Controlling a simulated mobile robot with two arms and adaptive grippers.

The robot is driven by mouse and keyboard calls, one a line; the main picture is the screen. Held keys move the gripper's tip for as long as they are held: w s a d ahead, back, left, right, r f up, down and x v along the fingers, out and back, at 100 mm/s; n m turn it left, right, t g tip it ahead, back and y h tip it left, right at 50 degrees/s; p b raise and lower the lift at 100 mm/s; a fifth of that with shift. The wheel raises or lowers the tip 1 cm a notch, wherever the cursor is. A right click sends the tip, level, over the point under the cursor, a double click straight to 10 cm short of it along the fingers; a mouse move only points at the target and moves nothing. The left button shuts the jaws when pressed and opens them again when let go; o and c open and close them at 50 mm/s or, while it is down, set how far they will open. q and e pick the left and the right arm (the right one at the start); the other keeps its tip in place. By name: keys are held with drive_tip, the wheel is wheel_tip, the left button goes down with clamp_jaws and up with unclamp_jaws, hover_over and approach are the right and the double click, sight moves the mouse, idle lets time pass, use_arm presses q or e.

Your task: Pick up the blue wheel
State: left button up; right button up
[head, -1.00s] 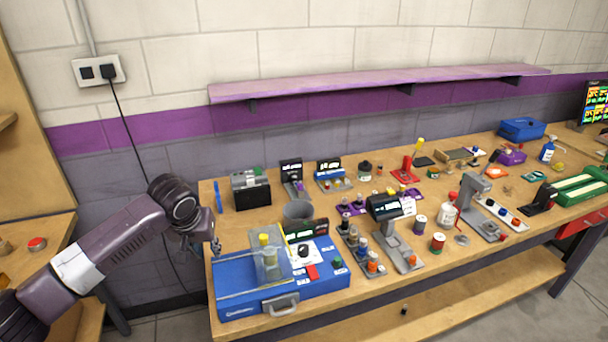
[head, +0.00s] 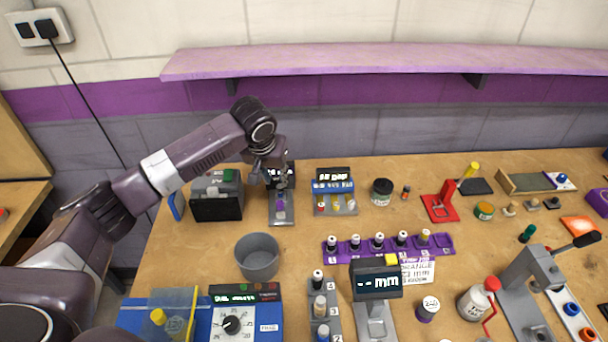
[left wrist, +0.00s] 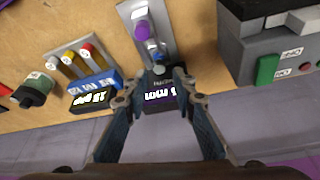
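My left gripper (head: 270,180) hangs over the small grey stand (head: 281,218) with a black display at the back of the bench. In the left wrist view its two fingers (left wrist: 162,78) are apart, with a gap between them. A small blue, round-looking part (left wrist: 158,58) shows just beyond the fingertips, beside a purple part (left wrist: 142,32) on the same stand. I cannot tell whether the fingers touch the blue part; in the head view the gripper hides it. Another blue ring (head: 571,308) sits on a white strip at the right. My right gripper is not in view.
A grey-black box (head: 216,195) stands left of the stand, and a display unit with several coloured pegs (head: 334,192) stands to its right. A grey cup (head: 257,257) is in front. The purple shelf (head: 400,58) runs above the bench along the wall.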

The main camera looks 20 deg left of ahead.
sight(280, 186)
use_arm(q)
drive_tip(key=shift+p+x, duration=0.3)
drive_tip(key=shift+x, duration=0.75)
drive_tip(key=p+x, duration=0.1)
drive_tip(key=x, duration=0.3)
drive_tip(key=shift+w+f, duration=0.15)
drive_tip(key=shift+w, duration=0.15)
drive_tip(key=shift+w+f, duration=0.1)
drive_tip(key=shift+f, duration=0.25)
clamp_jaws()
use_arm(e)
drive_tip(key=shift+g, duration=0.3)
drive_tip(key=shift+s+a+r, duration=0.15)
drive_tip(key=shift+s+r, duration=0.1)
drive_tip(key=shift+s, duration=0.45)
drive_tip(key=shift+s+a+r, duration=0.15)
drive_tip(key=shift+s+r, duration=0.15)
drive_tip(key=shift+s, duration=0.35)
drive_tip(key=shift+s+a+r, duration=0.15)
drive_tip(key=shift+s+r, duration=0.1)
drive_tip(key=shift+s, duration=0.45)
